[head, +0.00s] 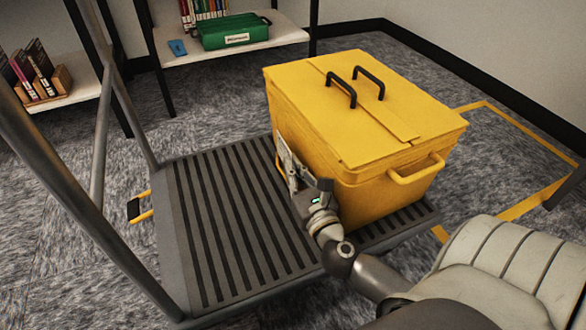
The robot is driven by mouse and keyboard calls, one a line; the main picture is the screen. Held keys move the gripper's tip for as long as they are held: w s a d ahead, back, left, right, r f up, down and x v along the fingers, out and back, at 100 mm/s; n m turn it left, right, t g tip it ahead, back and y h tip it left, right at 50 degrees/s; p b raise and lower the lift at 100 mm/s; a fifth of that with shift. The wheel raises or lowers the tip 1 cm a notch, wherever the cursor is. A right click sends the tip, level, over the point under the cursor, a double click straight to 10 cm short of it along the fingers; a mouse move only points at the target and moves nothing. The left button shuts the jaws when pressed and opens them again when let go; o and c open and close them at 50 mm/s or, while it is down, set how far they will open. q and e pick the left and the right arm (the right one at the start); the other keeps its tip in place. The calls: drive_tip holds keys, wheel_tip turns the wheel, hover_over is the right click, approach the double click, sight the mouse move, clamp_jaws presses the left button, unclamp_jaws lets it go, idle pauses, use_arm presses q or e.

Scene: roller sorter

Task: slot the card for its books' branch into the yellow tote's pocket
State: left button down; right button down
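The yellow tote (372,110), lid closed with two black handles on top, stands on a dark ribbed platform (215,215). My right gripper (297,183) is at the tote's left-facing side, close against it. A pale flat piece (286,160) shows at the gripper's tip on that side; I cannot tell whether it is the pocket, a card or part of the gripper. The gripper's fingers are too small and covered to tell open from shut. No card is clearly visible in the gripper. My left gripper is out of view.
A green box (233,31) with a white label and a small blue item (177,47) sit on the back shelf. Books (32,68) stand on a left shelf. Grey posts (100,150) rise at the platform's left. Yellow floor tape (530,140) lies right of the tote.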

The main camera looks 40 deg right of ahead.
drive_tip(key=shift+s+a+f+b, duration=0.1)
drive_tip(key=shift+f+b, duration=0.4)
drive_tip(key=shift+f, duration=0.8)
drive_tip(key=c, duration=1.6)
unclamp_jaws()
drive_tip(key=shift+o, duration=0.2)
drive_tip(key=shift+r, duration=0.55)
wheel_tip(320, 180, up, 11)
drive_tip(key=shift+a, duration=0.3)
drive_tip(key=shift+f, duration=0.1)
